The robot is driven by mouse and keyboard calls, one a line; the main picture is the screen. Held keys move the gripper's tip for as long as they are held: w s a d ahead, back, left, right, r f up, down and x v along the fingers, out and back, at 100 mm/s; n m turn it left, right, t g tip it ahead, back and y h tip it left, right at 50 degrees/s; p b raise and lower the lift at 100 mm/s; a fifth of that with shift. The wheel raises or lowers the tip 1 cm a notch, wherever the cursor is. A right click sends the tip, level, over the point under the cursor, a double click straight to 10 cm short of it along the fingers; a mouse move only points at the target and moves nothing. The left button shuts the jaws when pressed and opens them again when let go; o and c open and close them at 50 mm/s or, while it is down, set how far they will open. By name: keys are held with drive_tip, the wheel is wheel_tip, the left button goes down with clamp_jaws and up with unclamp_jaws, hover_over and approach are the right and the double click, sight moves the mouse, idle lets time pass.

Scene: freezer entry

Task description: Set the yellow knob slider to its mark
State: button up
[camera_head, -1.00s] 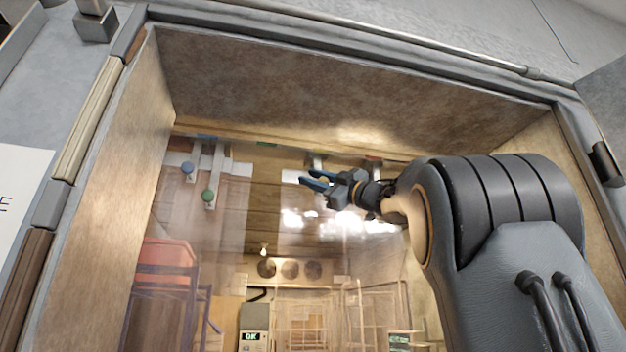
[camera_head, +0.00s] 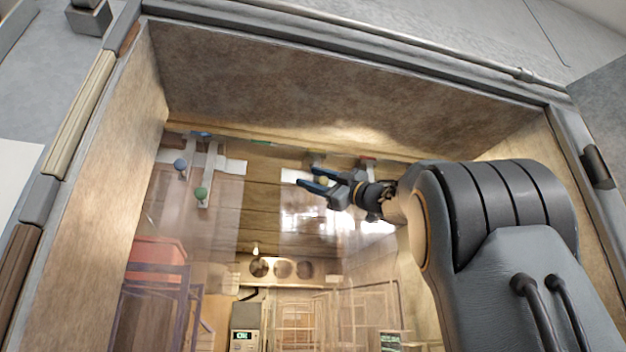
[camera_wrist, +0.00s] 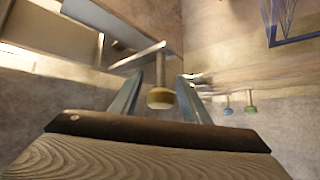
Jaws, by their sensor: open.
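The yellow knob (camera_wrist: 161,98) hangs on a pale stem and shows in the wrist view between my two fingers. My gripper (camera_wrist: 160,80) is open, with a finger on each side of the knob. I cannot tell whether either finger touches it. In the head view the yellow knob (camera_head: 321,181) is small and partly hidden by my gripper (camera_head: 307,177), which points left. A white strip (camera_head: 291,175) lies behind it, and a red patch (camera_head: 368,158) sits above my wrist. I cannot make out which mark belongs to the yellow knob.
The blue knob (camera_head: 180,165) and green knob (camera_head: 201,193) hang on their own sliders to the left. A green patch (camera_head: 261,142) lies between them and my gripper. Thick frame walls enclose the recess. Racks and a red bin (camera_head: 158,251) show below.

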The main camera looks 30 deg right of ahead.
sight(326, 183)
drive_tip(key=b+v, duration=0.4)
drive_tip(key=v, duration=0.3)
drive_tip(key=shift+s+d+f, duration=0.15)
drive_tip(key=shift+s+f, duration=0.05)
drive_tip(key=shift+s, duration=0.1)
idle(0.4)
